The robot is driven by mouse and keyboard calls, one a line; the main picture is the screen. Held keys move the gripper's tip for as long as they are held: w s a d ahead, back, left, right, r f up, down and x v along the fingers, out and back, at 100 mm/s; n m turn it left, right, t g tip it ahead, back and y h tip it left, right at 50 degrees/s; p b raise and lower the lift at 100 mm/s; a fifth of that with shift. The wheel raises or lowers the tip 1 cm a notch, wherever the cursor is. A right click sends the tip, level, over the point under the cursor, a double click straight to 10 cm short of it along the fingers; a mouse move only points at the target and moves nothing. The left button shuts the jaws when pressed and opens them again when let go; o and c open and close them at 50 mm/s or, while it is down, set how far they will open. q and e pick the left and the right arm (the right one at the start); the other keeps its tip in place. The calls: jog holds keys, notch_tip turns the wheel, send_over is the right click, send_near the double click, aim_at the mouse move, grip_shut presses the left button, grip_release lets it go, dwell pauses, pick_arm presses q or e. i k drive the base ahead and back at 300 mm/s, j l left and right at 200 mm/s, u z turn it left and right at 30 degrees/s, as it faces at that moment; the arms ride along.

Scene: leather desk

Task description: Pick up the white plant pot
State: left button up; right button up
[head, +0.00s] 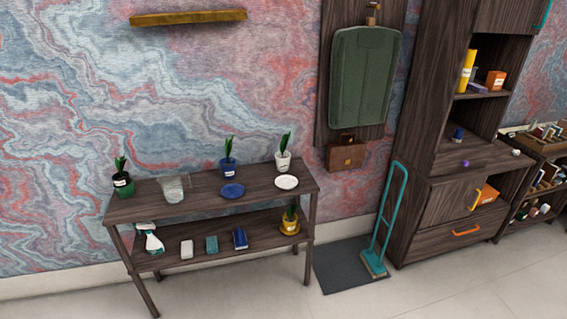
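The white plant pot (283,163) holds a green plant and stands upright at the right end of the top shelf of a dark wooden rack (205,203). It has a small dark label. A white plate (286,183) lies just in front of it. Neither of my grippers is in view, so nothing shows touching the pot.
A blue pot (229,168), blue plate (232,191), clear container (173,188) and green pot (124,187) share the top shelf. A yellow pot (290,224) and spray bottle (152,240) stand below. Front floor is clear.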

aim_at(282, 157)
jog(key=i+u, duration=0.2)
jog(key=i, duration=0.35)
jog(key=i+l+u, duration=0.2)
jog(key=i, duration=0.35)
jog(key=i+l+u, duration=0.2)
jog(key=i, duration=0.35)
